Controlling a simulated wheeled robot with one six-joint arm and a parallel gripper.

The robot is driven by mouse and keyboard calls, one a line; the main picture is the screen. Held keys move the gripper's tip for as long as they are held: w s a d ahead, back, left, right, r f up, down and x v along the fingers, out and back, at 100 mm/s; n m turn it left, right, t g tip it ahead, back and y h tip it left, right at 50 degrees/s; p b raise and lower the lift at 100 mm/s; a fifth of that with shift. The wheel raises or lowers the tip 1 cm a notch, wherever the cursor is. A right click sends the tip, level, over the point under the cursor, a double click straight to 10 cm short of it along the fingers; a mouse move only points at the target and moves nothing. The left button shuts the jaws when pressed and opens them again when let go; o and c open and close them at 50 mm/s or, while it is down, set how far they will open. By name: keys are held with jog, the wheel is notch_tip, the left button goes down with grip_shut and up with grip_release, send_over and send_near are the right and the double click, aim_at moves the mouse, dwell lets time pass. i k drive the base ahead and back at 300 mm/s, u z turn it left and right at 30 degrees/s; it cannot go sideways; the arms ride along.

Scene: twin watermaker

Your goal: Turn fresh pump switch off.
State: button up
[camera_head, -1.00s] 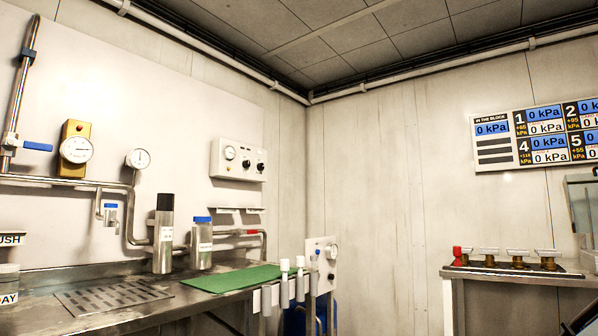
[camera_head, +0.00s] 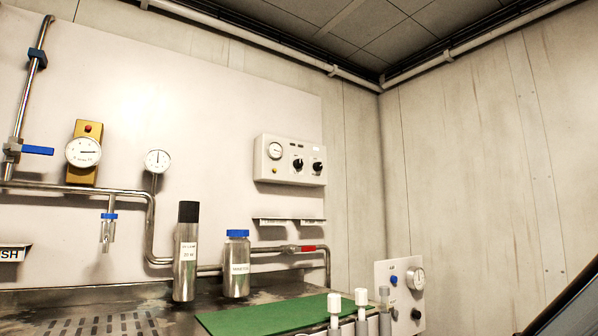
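A white control box (camera_head: 290,161) is fixed to the wall right of centre, with a round gauge on its left and two black rotary knobs. The left knob (camera_head: 298,164) and right knob (camera_head: 317,166) are small, and their labels cannot be read. A second panel (camera_head: 401,292) at the lower right has a gauge, a blue button and a dark knob. I cannot tell which of these is the fresh pump switch. My gripper is not in view; a dark shape at the lower right corner may be part of my arm.
A steel counter (camera_head: 95,312) with a drain grille runs along the wall. It bears a black-capped bottle (camera_head: 186,252), a blue-capped jar (camera_head: 236,265) and a green mat (camera_head: 265,314). White-capped tubes (camera_head: 361,310) stand at its front. Pipes with a red-handled valve (camera_head: 302,248) run behind.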

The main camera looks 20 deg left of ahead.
aim_at(316, 166)
jog(key=u, duration=0.85)
jog(key=i, duration=1)
jog(key=u, duration=0.85)
